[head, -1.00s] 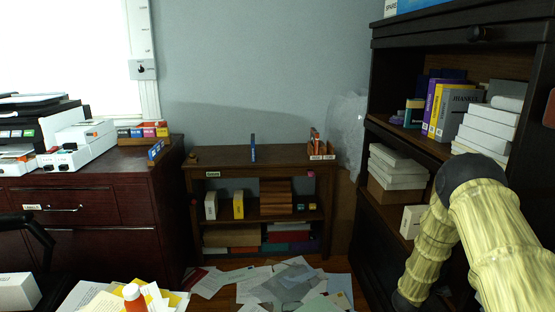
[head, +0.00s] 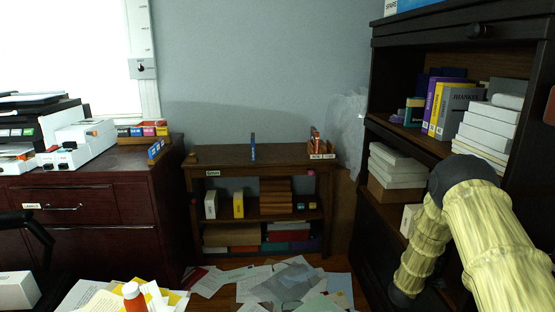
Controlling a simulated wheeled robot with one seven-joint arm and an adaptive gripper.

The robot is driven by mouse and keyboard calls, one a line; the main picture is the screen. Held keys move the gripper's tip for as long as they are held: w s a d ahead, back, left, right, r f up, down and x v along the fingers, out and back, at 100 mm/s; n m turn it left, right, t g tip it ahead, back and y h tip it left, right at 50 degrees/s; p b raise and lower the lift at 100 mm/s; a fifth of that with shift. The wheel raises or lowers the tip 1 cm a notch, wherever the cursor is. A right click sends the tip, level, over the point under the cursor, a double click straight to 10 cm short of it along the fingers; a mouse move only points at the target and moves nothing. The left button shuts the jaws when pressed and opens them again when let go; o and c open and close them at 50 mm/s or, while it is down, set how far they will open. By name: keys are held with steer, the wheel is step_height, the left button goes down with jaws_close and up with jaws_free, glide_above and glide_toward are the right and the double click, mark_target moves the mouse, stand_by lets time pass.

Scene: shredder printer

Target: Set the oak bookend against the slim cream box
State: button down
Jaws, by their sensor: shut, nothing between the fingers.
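A slim cream box (head: 210,205) stands upright on the middle shelf of the low brown bookcase, left of a yellow box (head: 238,205). Another pale box (head: 409,219) sits low in the dark cabinet at the right, partly hidden by my arm. I cannot make out the oak bookend for sure; a small brown object (head: 191,158) lies at the left end of the bookcase top, too small to identify. My arm comes in at the right and bends down in front of the dark cabinet. My gripper is outside the picture.
The dark cabinet (head: 375,155) stands close to my arm. The low bookcase (head: 225,156) carries a thin blue item (head: 253,147) on top. Papers (head: 285,284) litter the floor before it. A dark red drawer unit (head: 85,200) stands left. The bookcase top is mostly clear.

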mark_target(445, 274)
steer(key=shift+w, duration=0.2)
stand_by(0.4)
steer(key=shift+s, duration=0.1)
steer(key=shift+s+p, duration=0.4)
steer(key=shift+d, duration=0.1)
steer(key=shift+w+d, duration=0.1)
steer(key=shift+d, duration=0.8)
steer(key=shift+w+r, duration=0.1)
stand_by(0.5)
steer(key=shift+s+d+p, duration=0.15)
steer(key=shift+s+p, duration=0.55)
steer(key=shift+s, duration=0.6)
